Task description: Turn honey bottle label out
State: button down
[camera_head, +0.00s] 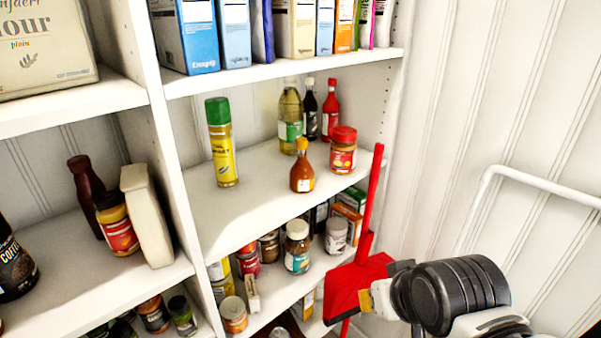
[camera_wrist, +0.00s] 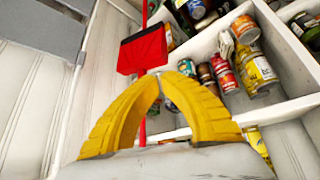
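The honey bottle (camera_head: 302,170) is small and amber with an orange cap. It stands upright near the front edge of the middle shelf in the head view. A small pale label patch shows low on its front; its lettering is too small to read. I cannot make the bottle out in the wrist view. My gripper (camera_head: 366,301) is at the lower right of the head view, right of and below the bottle and well apart from it. In the wrist view its yellow fingers (camera_wrist: 161,78) come together at the tips, with nothing between them.
On the same shelf, a red-lidded jar (camera_head: 343,152) stands close right, a green-capped can (camera_head: 222,145) stands left, and sauce bottles (camera_head: 290,112) stand behind. A red broom or dustpan (camera_head: 358,285) stands upright by my gripper. A white rail (camera_head: 530,182) is at right. The shelf's front left is bare.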

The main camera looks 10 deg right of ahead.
jog(key=c, duration=1.6)
grip_release()
jog(key=shift+r, duration=0.1)
jog(key=o, duration=0.5)
jog(key=w+a+r+n+t+y+p, duration=0.1)
jog(key=w+a+r+p, duration=0.1)
jog(key=w, duration=0.4)
jog(key=w+a+r+t+y+p, duration=0.1)
jog(key=w+a+r+t+p, duration=0.1)
jog(key=w+r+p, duration=0.3)
notch_tip(320, 180, up, 2)
jog(key=shift+w+a+r+n+t, duration=0.3)
jog(key=shift+w+a+n, duration=0.1)
jog(key=shift+a, duration=0.2)
jog(key=t+y+p, duration=0.1)
jog(key=t+p, duration=0.4)
jog(key=p, duration=0.1)
send_near(304, 147)
jog(key=b+x, duration=0.1)
jog(key=x, duration=1)
jog(key=shift+w, duration=0.2)
grip_shut()
